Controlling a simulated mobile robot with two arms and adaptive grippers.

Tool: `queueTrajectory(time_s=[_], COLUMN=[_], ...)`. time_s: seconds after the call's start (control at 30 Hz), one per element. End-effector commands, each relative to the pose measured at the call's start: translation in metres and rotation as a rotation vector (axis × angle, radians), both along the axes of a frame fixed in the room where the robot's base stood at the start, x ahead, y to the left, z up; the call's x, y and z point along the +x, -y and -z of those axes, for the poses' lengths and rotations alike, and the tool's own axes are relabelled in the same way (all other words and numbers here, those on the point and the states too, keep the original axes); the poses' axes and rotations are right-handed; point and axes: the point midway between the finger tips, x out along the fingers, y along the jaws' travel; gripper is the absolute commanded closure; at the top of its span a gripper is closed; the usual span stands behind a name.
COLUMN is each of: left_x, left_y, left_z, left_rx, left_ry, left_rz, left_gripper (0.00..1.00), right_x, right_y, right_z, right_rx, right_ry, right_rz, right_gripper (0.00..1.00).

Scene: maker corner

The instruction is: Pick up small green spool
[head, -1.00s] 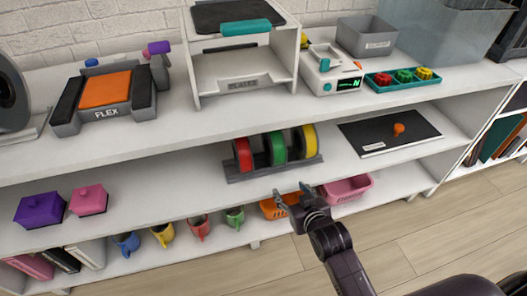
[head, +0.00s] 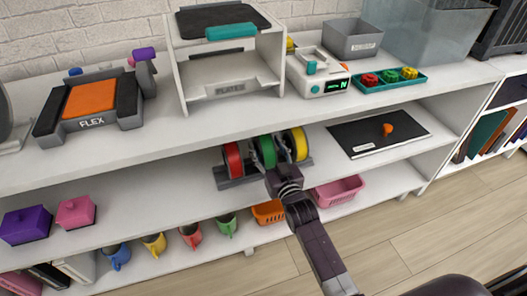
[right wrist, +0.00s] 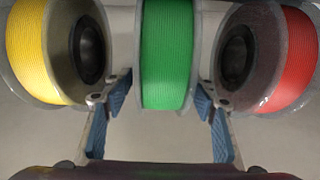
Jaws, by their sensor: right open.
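The green spool (head: 264,150) stands upright in a dark rack (head: 236,183) on the middle shelf, between a red spool (head: 232,161) and a yellow spool (head: 300,144). My right gripper (head: 275,163) is at the front of the rack, close to the green spool. In the right wrist view the green spool (right wrist: 166,50) is between the two spread fingers of the right gripper (right wrist: 158,100), with visible gaps on both sides. The yellow spool (right wrist: 40,50) and red spool (right wrist: 295,55) flank it. My left gripper is not in view.
A black mat (head: 360,145) with an orange piece lies right of the rack. The upper shelf's edge passes above the spools. Mugs, an orange basket (head: 268,211) and a pink basket (head: 338,191) stand on the lower shelf.

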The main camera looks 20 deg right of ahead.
Motion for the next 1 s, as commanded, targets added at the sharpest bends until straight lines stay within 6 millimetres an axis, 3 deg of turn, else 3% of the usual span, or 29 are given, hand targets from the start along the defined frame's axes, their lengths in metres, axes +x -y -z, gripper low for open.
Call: queueTrajectory(time_s=[0.33,0.67,1.0], left_x=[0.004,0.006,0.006], left_y=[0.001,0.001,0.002], left_z=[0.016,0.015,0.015], left_rx=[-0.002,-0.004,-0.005], left_ry=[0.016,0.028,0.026], left_rz=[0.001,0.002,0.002], left_gripper=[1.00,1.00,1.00], right_x=[0.046,0.052,0.052], right_y=[-0.004,-0.004,-0.004], right_z=[0.006,0.004,0.004], right_rx=[-0.001,-0.001,-0.001], right_ry=[0.000,-0.002,-0.002], right_rz=[0.000,0.000,0.000], right_gripper=[0.47,0.48,0.86])
